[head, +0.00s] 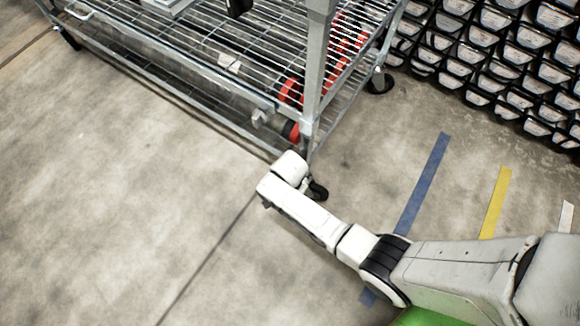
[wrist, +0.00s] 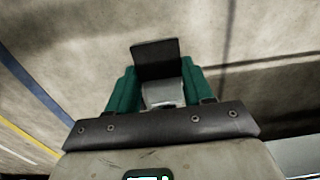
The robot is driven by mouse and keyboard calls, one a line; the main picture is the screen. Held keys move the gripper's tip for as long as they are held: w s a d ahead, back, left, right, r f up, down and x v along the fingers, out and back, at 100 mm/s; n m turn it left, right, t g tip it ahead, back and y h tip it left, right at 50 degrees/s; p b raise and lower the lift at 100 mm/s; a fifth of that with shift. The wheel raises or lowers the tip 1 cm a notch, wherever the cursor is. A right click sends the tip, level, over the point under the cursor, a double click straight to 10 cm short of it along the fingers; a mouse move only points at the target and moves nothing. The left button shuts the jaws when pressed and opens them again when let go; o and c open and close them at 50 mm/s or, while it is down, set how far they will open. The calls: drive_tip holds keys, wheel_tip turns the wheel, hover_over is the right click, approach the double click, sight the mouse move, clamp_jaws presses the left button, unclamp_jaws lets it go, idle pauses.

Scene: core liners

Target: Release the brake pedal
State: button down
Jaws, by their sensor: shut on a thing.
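In the wrist view, my gripper (wrist: 157,78) has two green fingers shut on a dark flat plate, which looks like the brake pedal (wrist: 156,58). The plate sticks out past the fingertips, and a grey piece (wrist: 163,95) shows between the fingers. In the head view, my arm reaches to the near corner of a wire-shelf cart (head: 311,110), beside a black caster (head: 318,190). The gripper and the pedal are hidden behind my arm there.
Red items (head: 290,92) lie on the cart's lower shelf. Another caster (head: 380,82) stands at the right. Racks of black bins (head: 500,60) fill the upper right. Blue tape (head: 425,180) and yellow tape (head: 496,200) mark the floor. The concrete floor at left is clear.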

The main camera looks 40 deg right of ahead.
drive_tip(key=shift+c, duration=2.2)
unclamp_jaws()
wheel_tip(320, 180, up, 11)
drive_tip(key=p, duration=0.6)
drive_tip(key=shift+f, duration=0.15)
drive_tip(key=s+d+r+n+t, duration=0.1)
drive_tip(key=s+d+r+n, duration=0.3)
drive_tip(key=s+r+n, duration=0.4)
drive_tip(key=s+d+r+n, duration=0.3)
drive_tip(key=s+r+n, duration=0.2)
drive_tip(key=s+r, duration=0.4)
wheel_tip(320, 180, up, 30)
drive_tip(key=n+p, duration=0.1)
drive_tip(key=p, duration=2.7)
drive_tip(key=shift+w, duration=0.15)
